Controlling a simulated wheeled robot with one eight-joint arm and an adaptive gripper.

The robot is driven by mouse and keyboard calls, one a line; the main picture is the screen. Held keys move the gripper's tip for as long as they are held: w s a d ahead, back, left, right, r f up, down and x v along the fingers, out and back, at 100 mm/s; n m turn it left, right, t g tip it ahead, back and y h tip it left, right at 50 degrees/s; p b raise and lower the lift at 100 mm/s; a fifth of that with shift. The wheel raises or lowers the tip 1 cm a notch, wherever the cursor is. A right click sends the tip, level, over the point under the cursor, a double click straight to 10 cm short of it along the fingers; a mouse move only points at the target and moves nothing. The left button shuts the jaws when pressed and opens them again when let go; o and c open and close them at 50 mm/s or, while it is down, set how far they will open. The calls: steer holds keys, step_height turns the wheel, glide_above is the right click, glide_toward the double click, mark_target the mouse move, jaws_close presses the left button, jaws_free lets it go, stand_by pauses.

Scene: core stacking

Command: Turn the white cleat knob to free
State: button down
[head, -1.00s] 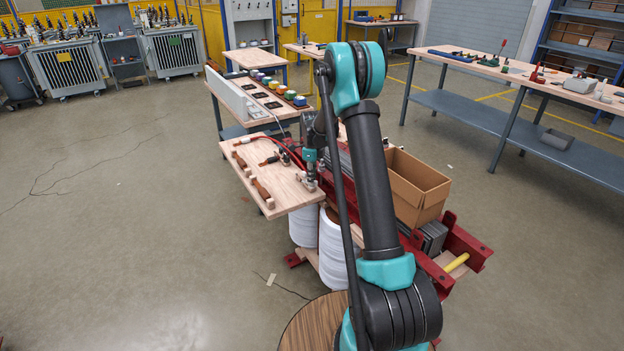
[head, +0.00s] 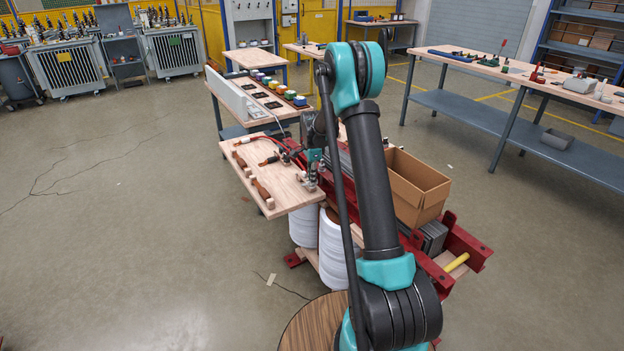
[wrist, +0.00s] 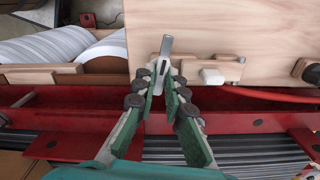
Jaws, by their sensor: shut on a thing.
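In the wrist view my gripper (wrist: 160,88) is shut, with its green-lined fingers converging on a pale grey upright bar (wrist: 166,48) at the edge of the wooden board (wrist: 220,30). I cannot tell whether this bar is part of a cleat knob. A white knob (wrist: 212,77) lies crosswise on a wooden cleat to the right, apart from the fingers. In the head view my gripper (head: 313,177) is at the board's right edge, partly hidden by my arm, and the contact is too small to make out.
A red cable (wrist: 265,93) runs right from near the white knob. A red frame (wrist: 70,115) lies below the board's edge. White coils (head: 335,250) stand under the board. An open cardboard box (head: 415,190) is to the right of my arm.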

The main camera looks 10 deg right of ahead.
steer(key=shift+n, duration=1.1)
steer(key=c, duration=1.6)
jaws_free()
step_height(320, 180, up, 12)
steer(key=shift+r, duration=0.1)
